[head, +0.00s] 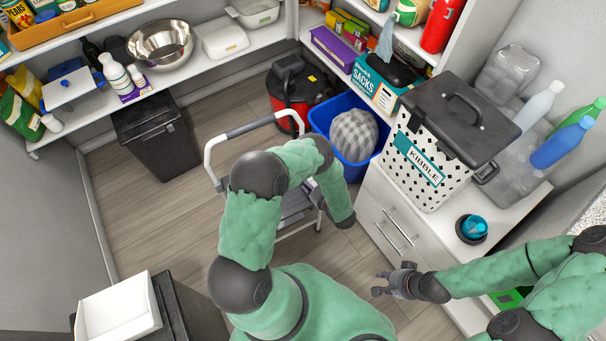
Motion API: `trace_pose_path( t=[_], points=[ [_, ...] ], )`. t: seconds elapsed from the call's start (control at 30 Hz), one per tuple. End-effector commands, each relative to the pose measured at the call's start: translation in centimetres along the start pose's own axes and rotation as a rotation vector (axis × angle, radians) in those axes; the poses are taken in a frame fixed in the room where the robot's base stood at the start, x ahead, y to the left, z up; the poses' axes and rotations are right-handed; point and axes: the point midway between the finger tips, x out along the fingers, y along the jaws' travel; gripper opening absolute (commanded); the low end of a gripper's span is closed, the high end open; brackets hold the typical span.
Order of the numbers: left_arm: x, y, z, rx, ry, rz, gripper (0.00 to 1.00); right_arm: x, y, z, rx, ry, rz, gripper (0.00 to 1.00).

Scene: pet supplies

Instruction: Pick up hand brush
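I cannot make out a hand brush for certain in the head view. A small turquoise object (475,226) sits in a dark round bowl on the white counter at the right; I cannot tell what it is. My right gripper (379,283) is in front of the white drawers, left of and below that bowl. Its fingers look apart, with nothing seen between them. My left arm bends over the middle of the floor, and its far end points down by the step stool. The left gripper itself does not show.
A lidded kibble bin (440,150) stands on the counter (515,205). A blue tub (345,165) with a grey checked item and a step stool (295,195) are on the floor. Shelves line the back. A black bin (157,138) stands left.

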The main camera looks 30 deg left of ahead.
Motion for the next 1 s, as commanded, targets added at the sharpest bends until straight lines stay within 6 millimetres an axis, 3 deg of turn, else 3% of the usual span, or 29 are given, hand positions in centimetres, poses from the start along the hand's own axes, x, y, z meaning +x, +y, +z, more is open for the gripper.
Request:
trace_pose_path(
  t=[0.07,0.2,0.63,0.93,1.0],
  points=[
    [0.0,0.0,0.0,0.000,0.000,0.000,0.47,0.0,0.0,0.0,0.000,0.000,0.000,0.33],
    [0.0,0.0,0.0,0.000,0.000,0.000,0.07,0.0,0.0,0.0,0.000,0.000,0.000,0.33],
    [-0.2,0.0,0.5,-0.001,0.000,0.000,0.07,-0.3,-0.1,0.0,0.000,0.000,0.000,0.33],
    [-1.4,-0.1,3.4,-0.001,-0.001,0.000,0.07,-2.3,-0.8,0.1,0.000,0.000,0.000,0.33],
    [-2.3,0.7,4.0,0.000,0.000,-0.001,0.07,-2.8,-1.0,0.1,0.000,0.000,0.000,0.33]
  ],
)
